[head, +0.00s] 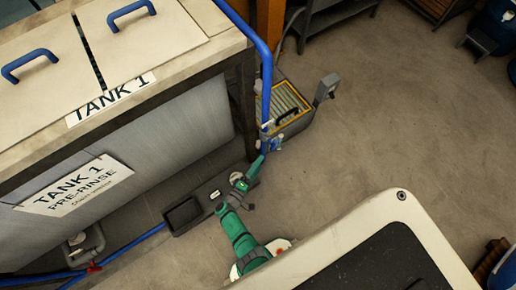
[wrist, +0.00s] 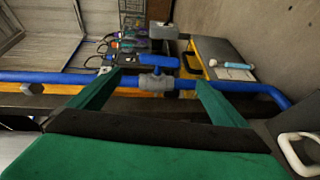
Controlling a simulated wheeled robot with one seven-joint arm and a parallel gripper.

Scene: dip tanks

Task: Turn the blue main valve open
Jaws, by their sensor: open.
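The blue main valve has a blue bar handle (wrist: 153,62) on a grey body (wrist: 157,82), set in a blue pipe (wrist: 55,77) that crosses the wrist view. In the head view the valve (head: 276,143) is small, by the lower end of the upright blue pipe (head: 265,70) at the tank's corner. My gripper (wrist: 157,80) is open, its two green fingers apart in the picture on either side of the valve, with nothing between them that I can see being held. In the head view my gripper (head: 262,158) is just below the valve. Whether the fingers touch the handle cannot be told.
Tank 1 (head: 180,115), with blue-handled lids, stands at left. A grey cart with a yellow-edged tray (head: 284,104) is just beyond the valve. A red valve (head: 93,267) sits on a low blue pipe at lower left.

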